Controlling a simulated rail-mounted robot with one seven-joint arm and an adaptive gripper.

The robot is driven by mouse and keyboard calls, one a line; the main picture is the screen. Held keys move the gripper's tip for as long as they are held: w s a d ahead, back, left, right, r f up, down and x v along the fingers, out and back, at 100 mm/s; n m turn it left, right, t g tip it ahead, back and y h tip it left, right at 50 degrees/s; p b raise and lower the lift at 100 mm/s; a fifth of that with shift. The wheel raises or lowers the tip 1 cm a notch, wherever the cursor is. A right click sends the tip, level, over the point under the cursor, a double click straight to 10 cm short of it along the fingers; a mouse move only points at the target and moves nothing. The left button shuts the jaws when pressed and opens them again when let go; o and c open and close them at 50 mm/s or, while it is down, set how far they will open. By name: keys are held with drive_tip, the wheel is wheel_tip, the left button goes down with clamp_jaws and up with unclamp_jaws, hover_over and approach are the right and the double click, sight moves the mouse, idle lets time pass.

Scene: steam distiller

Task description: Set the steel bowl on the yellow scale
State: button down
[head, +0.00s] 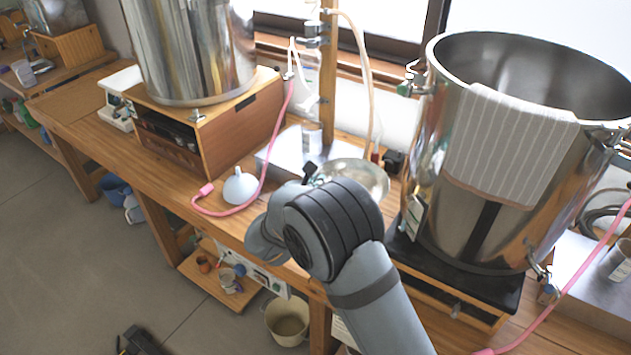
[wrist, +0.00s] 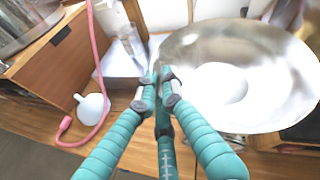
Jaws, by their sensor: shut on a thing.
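The shiny steel bowl (head: 362,174) shows in the head view between the grey box and the big right-hand pot, partly hidden behind my arm. In the wrist view the bowl (wrist: 205,47) fills the upper right, its pale inside facing the camera. My gripper (wrist: 160,82), with teal ribbed fingers, is shut on the bowl's near left rim. In the head view my gripper (head: 311,171) is mostly hidden by my wrist. I cannot tell whether the bowl touches the bench. I cannot make out a yellow scale in either view.
A white funnel (head: 240,187) and pink hose (head: 208,207) lie left of my gripper. A clear bottle (head: 311,135) stands on a grey metal box (head: 282,158) behind. A large steel pot (head: 495,220) with a striped towel (head: 510,142) stands close on the right.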

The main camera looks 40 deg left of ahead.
drive_tip(key=shift+r, duration=0.1)
drive_tip(key=c, duration=1.9)
unclamp_jaws()
drive_tip(key=shift+s, duration=0.25)
drive_tip(key=b+v, duration=0.1)
drive_tip(key=v, duration=1)
drive_tip(key=shift+s+d+r+b, duration=0.15)
drive_tip(key=shift+s+d+b, duration=0.05)
drive_tip(key=shift+b, duration=0.1)
